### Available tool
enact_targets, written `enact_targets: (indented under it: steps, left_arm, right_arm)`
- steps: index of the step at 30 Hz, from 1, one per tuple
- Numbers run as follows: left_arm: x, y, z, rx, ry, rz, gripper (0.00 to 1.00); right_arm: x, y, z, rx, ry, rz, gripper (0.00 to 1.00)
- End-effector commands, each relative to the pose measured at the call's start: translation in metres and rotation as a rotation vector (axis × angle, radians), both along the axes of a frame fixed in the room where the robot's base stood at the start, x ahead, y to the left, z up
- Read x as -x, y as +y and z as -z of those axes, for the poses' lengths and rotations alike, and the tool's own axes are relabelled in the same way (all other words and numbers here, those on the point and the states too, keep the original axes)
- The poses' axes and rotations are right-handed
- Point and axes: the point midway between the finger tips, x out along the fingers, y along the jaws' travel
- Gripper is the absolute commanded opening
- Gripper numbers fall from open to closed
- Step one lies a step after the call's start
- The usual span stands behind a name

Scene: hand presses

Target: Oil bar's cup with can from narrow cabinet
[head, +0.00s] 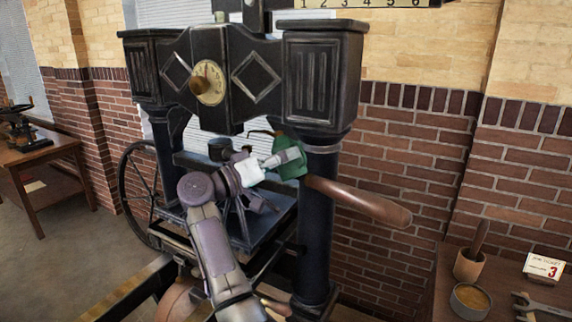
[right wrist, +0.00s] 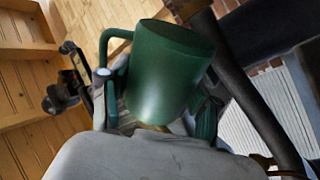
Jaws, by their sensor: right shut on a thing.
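The green can (head: 294,171) is in my right gripper (head: 282,158), in front of the black hand press (head: 322,80). In the right wrist view the can (right wrist: 165,75) fills the middle, with its curved handle at the left and a dark round end facing up and away. My right gripper is shut on it. The press's bar, with a brown wooden handle (head: 365,202), sticks out to the right, just right of and below the can. I cannot make out the bar's cup; the can and gripper may cover it. My left gripper is not in view.
A wooden table (head: 45,155) stands at the far left. Brick walls lie behind.

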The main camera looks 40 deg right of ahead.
Motion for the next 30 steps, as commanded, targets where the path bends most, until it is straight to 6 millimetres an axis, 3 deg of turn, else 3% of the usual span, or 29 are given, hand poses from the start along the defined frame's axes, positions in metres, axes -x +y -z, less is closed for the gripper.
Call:
enact_targets:
  steps: [1,12,30]
  left_arm:
    - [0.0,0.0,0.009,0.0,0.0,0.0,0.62]
    - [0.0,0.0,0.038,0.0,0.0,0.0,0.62]
    - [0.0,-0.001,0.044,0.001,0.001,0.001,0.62]
  right_arm:
    - [0.002,-0.002,0.008,-0.005,-0.01,0.006,0.0]
    - [0.009,-0.003,0.02,-0.007,-0.087,0.008,0.0]
    - [0.049,-0.002,0.029,0.006,-0.264,0.009,0.0]
